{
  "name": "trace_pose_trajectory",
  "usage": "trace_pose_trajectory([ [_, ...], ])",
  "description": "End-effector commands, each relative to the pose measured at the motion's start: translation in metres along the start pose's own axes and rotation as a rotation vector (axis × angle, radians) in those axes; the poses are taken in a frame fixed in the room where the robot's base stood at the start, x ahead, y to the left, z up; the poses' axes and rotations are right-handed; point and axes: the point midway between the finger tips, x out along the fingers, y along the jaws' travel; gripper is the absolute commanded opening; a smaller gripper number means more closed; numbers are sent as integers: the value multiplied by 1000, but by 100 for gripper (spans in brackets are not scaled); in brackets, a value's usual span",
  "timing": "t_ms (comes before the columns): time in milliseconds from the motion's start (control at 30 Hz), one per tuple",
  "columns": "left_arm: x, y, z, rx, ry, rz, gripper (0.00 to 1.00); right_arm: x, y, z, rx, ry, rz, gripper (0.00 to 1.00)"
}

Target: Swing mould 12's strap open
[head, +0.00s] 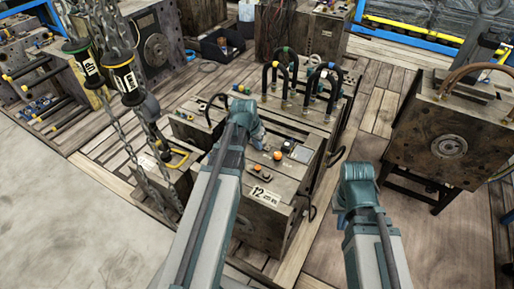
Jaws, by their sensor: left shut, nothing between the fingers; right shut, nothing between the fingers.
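Mould 12 (271,224) is a worn grey-brown block in the middle, with a white plate (265,196) reading 12 on its near edge. Its top carries an orange knob (277,155), a brownish knob (260,170) and a small dark fitting. I cannot make out its strap clearly; my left arm covers part of the block. My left gripper (255,138) is over the top's left part, shut and empty, its fingertips mostly hidden. My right gripper (355,190) is to the right of the mould, over the floor, shut and empty, its fingers hidden by the arm's end.
Another mould (450,137) rests on a stand at right. More moulds and a dark bin (222,45) lie behind. Wooden floor is clear at lower right.

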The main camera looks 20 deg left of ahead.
Motion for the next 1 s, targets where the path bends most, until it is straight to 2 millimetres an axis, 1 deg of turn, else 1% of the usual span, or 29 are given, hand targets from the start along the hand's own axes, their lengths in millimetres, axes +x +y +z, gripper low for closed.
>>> trace_pose_trajectory([
  [33, 11, 0, 1, 0, 0, 0, 0, 10, -1, -1, 0, 0, 0, 0],
  [600, 94, 0, 1, 1, 0, 0, 0, 88, -8, -5, 0, 0, 0, 0],
  [633, 92, 0, 5, 0, 0, -1, 0, 88, -8, -5, 0, 0, 0, 0],
  [667, 82, 1, 14, -1, 0, -1, 0, 82, -8, -5, 0, 0, 0, 0],
  [700, 79, 2, 21, -2, -1, -1, 0, 81, -8, -5, 0, 0, 0, 0],
  [800, 74, 1, 33, -1, 0, -1, 0, 81, -8, -5, 0, 0, 0, 0],
  [900, 73, 0, 38, 0, 0, 0, 0, 81, -8, -5, 0, 0, 0, 0],
  [1000, 72, 0, 38, 0, 0, 0, 0, 81, -8, -5, 0, 0, 0, 0],
])
